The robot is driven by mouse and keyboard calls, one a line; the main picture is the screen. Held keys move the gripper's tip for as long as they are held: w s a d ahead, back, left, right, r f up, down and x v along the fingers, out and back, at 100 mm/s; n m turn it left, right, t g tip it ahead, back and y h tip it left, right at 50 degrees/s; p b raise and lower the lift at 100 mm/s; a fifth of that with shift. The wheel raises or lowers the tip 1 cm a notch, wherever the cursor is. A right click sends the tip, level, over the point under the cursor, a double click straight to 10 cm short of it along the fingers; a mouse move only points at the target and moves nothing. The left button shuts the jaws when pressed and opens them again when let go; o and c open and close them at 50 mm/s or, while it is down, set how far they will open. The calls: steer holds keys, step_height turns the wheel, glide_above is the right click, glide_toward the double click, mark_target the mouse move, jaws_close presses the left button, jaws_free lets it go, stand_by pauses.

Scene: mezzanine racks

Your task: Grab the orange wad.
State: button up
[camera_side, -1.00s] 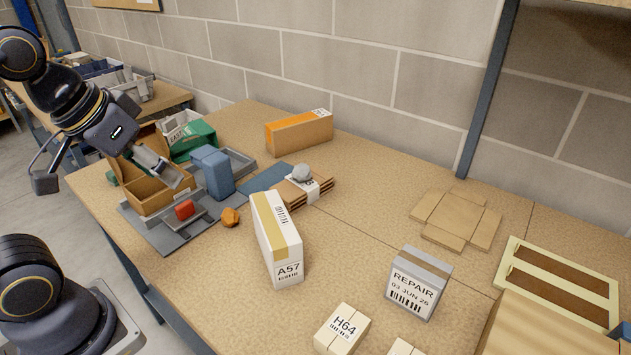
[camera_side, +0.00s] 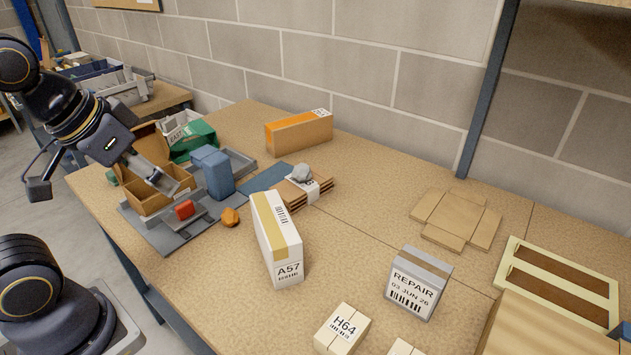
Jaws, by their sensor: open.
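The orange wad (camera_side: 230,217) is a small lumpy piece lying on the tan table, just off the right edge of a grey mat (camera_side: 168,238). My gripper (camera_side: 162,180) is open and sits over the open brown cardboard box (camera_side: 150,203), left of the wad and apart from it. One finger shows clearly as a grey bar pointing down to the right. The other finger is hard to make out.
A blue block (camera_side: 213,172) stands behind the wad. Table in front is clear.

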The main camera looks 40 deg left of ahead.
steer(key=shift+o, duration=0.2)
steer(key=m, duration=1.6)
glide_above(227, 213)
steer(key=s, duration=0.3)
step_height(227, 213, down, 19)
steer(key=shift+g+y, duration=0.4)
steer(key=shift+w+d+x, duration=0.1)
steer(key=shift+x, duration=1.65)
steer(key=shift+w+d+x, duration=0.15)
steer(key=shift+x, duration=1.6)
steer(key=shift+r, duration=0.15)
steer(key=c, duration=0.7)
